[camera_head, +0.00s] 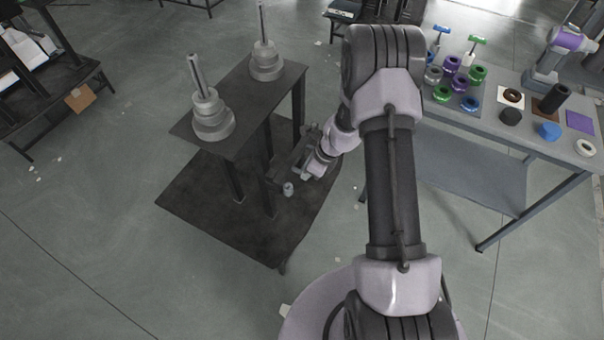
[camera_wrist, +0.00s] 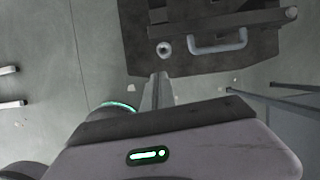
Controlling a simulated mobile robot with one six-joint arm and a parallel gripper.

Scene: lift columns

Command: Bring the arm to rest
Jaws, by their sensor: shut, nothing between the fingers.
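My arm rises from my base, bends at the top and reaches down to the left. My gripper (camera_head: 308,172) is low beside the right side of a dark stand (camera_head: 180,127). In the wrist view my gripper (camera_wrist: 160,80) is shut and empty, its narrow fingers pointing towards a dark panel (camera_wrist: 200,62). The panel carries a round knob (camera_wrist: 164,48) and a grey handle (camera_wrist: 217,45). I cannot tell whether the fingertips touch the panel.
Two posts with stepped grey discs (camera_head: 212,117) (camera_head: 266,64) stand on the dark stand. A workbench (camera_head: 470,185) at right holds coloured rings, small tools and a purple-grey device (camera_head: 560,50). A dark rack (camera_head: 40,90) stands at far left. Floor is open at lower left.

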